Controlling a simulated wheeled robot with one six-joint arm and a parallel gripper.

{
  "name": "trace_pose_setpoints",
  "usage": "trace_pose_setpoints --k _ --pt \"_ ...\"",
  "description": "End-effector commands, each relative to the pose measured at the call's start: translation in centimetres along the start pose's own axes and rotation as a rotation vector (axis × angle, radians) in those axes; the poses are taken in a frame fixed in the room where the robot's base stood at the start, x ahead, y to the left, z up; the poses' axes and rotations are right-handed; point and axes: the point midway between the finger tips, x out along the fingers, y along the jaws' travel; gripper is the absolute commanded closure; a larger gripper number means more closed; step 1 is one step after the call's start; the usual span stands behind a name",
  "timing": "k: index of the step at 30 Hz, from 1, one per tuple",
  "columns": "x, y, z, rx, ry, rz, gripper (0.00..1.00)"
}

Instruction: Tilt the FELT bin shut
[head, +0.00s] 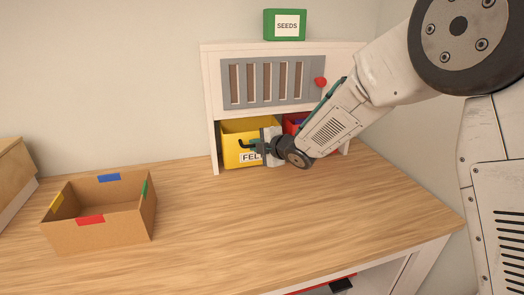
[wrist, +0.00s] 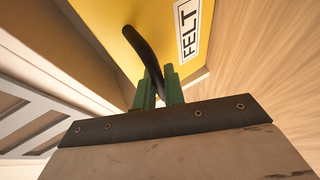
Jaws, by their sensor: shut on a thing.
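The yellow FELT bin (head: 235,132) sits in the lower left opening of the white cabinet, its open top showing, so it looks tilted outward. Its white label reads "FEL" in the head view, the rest covered by my gripper. In the wrist view the bin's yellow front (wrist: 150,20) shows the full FELT label (wrist: 188,29) and a black curved handle (wrist: 143,52). My gripper (head: 258,146) is at the bin's front. Its green fingers (wrist: 159,92) are shut on the black handle, one on each side.
A red bin (head: 292,121) sits right of the yellow one, partly behind my arm. Above are a grey slatted panel (head: 264,82), a red knob (head: 320,81) and a green SEEDS box (head: 285,25). A cardboard box (head: 98,235) stands at the left; the wooden worktop (head: 260,215) between is clear.

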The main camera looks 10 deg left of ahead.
Motion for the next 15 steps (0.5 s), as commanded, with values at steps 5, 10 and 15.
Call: trace_pose_setpoints --k 5,10,15 --pt "0.60 0.60 0.12 -0.002 0.001 0.001 1.00" --pt "0.82 0.78 0.19 -0.001 0.001 0.001 1.00" --pt "0.86 0.88 0.21 -0.001 0.001 0.002 1.00"
